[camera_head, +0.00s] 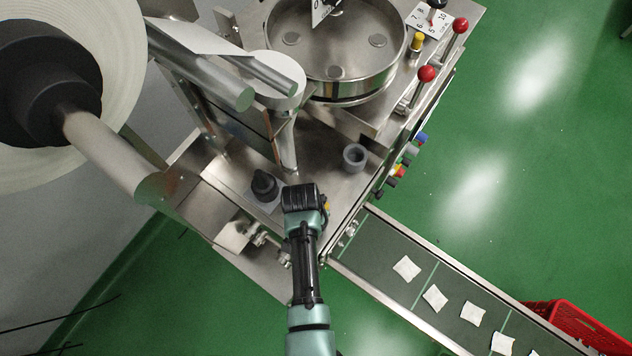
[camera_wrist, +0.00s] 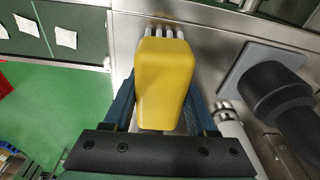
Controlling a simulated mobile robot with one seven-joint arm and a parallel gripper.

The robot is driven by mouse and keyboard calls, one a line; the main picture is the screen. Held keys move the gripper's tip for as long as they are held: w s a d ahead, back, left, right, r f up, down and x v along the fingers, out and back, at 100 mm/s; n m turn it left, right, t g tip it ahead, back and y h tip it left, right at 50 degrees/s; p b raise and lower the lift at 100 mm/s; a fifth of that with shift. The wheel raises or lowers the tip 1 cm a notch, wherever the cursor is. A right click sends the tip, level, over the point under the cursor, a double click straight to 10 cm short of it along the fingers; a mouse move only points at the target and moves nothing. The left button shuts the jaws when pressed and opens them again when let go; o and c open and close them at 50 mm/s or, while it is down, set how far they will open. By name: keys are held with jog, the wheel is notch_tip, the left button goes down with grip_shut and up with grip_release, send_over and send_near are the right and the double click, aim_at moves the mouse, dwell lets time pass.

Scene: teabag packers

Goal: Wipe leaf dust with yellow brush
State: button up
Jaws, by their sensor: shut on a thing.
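The yellow brush (camera_wrist: 163,85) is in my gripper in the wrist view, its block between the two dark blue fingers. Its pale bristles point to the top of the picture, towards the bare steel surface; I cannot tell whether they touch it. In the head view my gripper (camera_head: 305,198) is over the front part of the steel machine deck (camera_head: 318,165), and only a small bit of the yellow brush (camera_head: 327,207) shows beside it. I cannot make out any leaf dust in either view.
A black knob on a grey plate (camera_head: 265,186) stands just left of my gripper. A grey cup (camera_head: 354,157) stands farther back. A conveyor (camera_head: 385,275) with several white teabags runs to the lower right. A large round steel bowl (camera_head: 335,85) is at the back.

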jog(key=shift+s+f, duration=0.15)
jog(key=shift+s, duration=0.15)
jog(key=r+p, duration=0.4)
jog(key=shift+w+r, duration=0.2)
jog(key=shift+r, duration=0.85)
jog(key=shift+r, duration=1.5)
